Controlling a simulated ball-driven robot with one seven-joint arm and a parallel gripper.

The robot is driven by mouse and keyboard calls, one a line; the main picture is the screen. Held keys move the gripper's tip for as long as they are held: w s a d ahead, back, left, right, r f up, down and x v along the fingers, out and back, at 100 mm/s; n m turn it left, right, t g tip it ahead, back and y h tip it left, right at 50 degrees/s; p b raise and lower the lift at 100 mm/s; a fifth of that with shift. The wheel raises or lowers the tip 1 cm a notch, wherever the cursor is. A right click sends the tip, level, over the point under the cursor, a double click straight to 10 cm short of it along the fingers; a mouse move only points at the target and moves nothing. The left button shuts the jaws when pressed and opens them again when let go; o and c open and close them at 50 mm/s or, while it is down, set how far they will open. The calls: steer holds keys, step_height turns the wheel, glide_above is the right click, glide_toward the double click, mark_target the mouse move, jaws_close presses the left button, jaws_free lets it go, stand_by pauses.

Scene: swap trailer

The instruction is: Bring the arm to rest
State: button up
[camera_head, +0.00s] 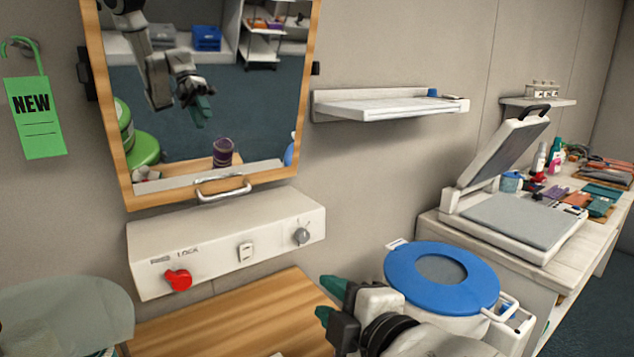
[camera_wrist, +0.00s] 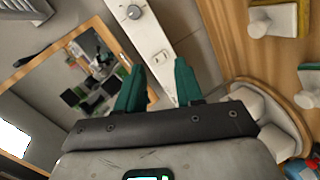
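My gripper (camera_head: 326,300) is at the bottom centre of the head view, in front of the wooden counter and left of the blue-lidded bin. Its two green fingers also show in the wrist view (camera_wrist: 157,85). They are spread apart with nothing between them. Past the fingertips, the wrist view shows the white control panel. My arm comes in from the lower right of the head view, and its reflection shows in the mirror.
The wood-framed mirror (camera_head: 205,95) hangs above the white control panel (camera_head: 225,243), which has a red knob (camera_head: 178,280). The wooden counter (camera_head: 230,318) lies below. A blue-lidded bin (camera_head: 400,265) stands close to my gripper. A white wall shelf (camera_head: 390,106) and an open press (camera_head: 520,215) are to the right.

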steer(key=s+d+f+m+g+h, duration=0.2)
steer(key=s+d+f+m, duration=0.15)
steer(key=f, duration=0.35)
steer(key=s+d+f+m+g+h, duration=0.1)
steer(key=s+d+f+m, duration=0.3)
steer(key=f, duration=0.3)
steer(key=s+d+f+m+g+h, duration=0.2)
steer(key=d+f+m, duration=0.25)
steer(key=f, duration=0.35)
steer(key=s+d+f+m+g, duration=0.2)
steer(key=s+d+f, duration=0.2)
steer(key=s, duration=0.3)
steer(key=s+d+f+m+g+h, duration=0.1)
steer(key=s+d+f+m+g, duration=0.1)
steer(key=s, duration=0.5)
steer(key=s+d+f+m+g+h+p, duration=0.1)
steer(key=s+d+f+m+g, duration=0.2)
steer(key=s+d+f, duration=0.4)
steer(key=shift+s+m, duration=0.4)
steer(key=shift+m, duration=0.3)
